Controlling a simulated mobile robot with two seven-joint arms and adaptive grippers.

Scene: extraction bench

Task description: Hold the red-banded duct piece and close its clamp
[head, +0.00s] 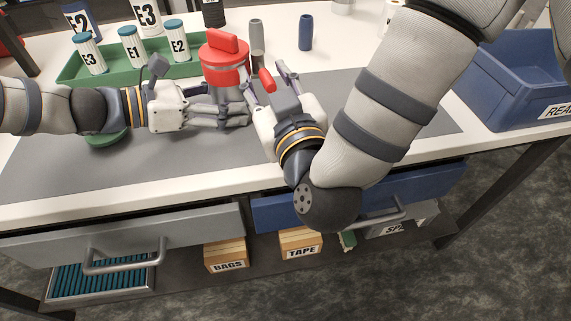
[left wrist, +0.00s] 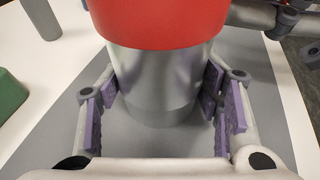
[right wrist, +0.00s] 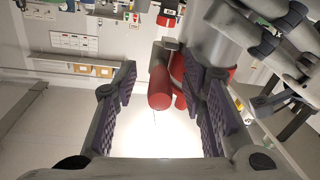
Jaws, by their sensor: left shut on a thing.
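The red-banded duct piece (head: 224,64) stands upright at the back of the grey mat, with a wide red band and a red block on top. Its grey body also shows in the left wrist view (left wrist: 160,80). My left gripper (head: 240,110) is shut on that body, with purple pads on both sides. The clamp's red lever (head: 267,80) sticks out to the right of the duct piece. My right gripper (head: 269,84) is open around the lever. In the right wrist view the lever (right wrist: 160,88) lies between the spread fingers, apart from both pads.
A green tray (head: 70,72) with canisters marked E1, E2 and E3 stands at the back left. A grey bottle (head: 256,38) and a blue bottle (head: 306,32) stand behind the right gripper. A blue bin (head: 510,85) is at the right.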

